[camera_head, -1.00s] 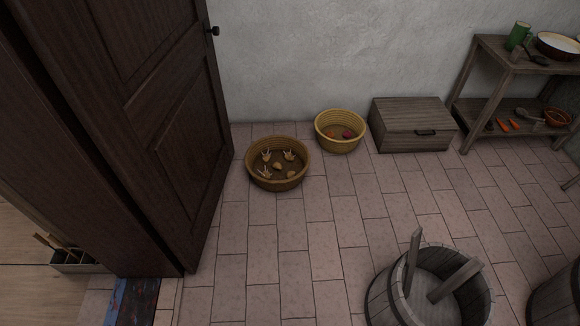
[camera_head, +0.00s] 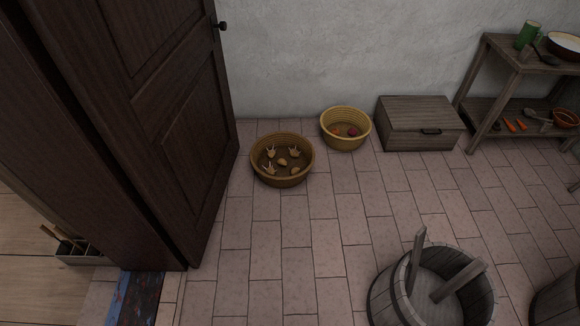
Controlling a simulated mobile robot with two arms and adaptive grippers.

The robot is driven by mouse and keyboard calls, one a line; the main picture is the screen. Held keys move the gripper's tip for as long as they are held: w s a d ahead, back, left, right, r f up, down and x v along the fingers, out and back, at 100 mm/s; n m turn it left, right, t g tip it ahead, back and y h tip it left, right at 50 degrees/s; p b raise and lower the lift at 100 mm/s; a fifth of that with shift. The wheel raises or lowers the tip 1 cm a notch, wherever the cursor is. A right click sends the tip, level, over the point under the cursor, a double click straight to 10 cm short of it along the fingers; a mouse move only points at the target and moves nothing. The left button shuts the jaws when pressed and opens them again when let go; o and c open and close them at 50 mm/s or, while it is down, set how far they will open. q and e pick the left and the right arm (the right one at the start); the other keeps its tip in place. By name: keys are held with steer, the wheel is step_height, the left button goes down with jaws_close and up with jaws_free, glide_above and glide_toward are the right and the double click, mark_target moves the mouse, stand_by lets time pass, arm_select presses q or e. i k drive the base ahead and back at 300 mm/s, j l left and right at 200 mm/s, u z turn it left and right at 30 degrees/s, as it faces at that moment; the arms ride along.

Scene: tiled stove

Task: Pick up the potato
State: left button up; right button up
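A brown wicker basket (camera_head: 283,180) stands on the tiled floor near the open door. In it lie several small tan items. Two rounded ones, which look like potatoes, lie toward the middle (camera_head: 282,162) and lower right (camera_head: 295,170) of the basket. The others have pale, pointed sprout-like parts and lie to the left and at the back. A yellow basket (camera_head: 345,143) beside it holds a dark red item and an orange one. Neither of my grippers shows in the view.
A dark door (camera_head: 185,130) stands open at the left. A wooden chest (camera_head: 418,125) and a shelf table (camera_head: 510,105) stand along the wall at the right. A wooden tub (camera_head: 385,295) is at the front right. The tiled floor (camera_head: 310,235) before the baskets is clear.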

mark_target(294, 153)
steer(key=i+l+u, duration=0.15)
steer(key=i, duration=0.3)
steer(key=i+l+u, duration=0.2)
steer(key=i, duration=0.2)
steer(key=i+l+u, duration=0.15)
steer(key=i+l, duration=0.15)
steer(key=i, duration=0.15)
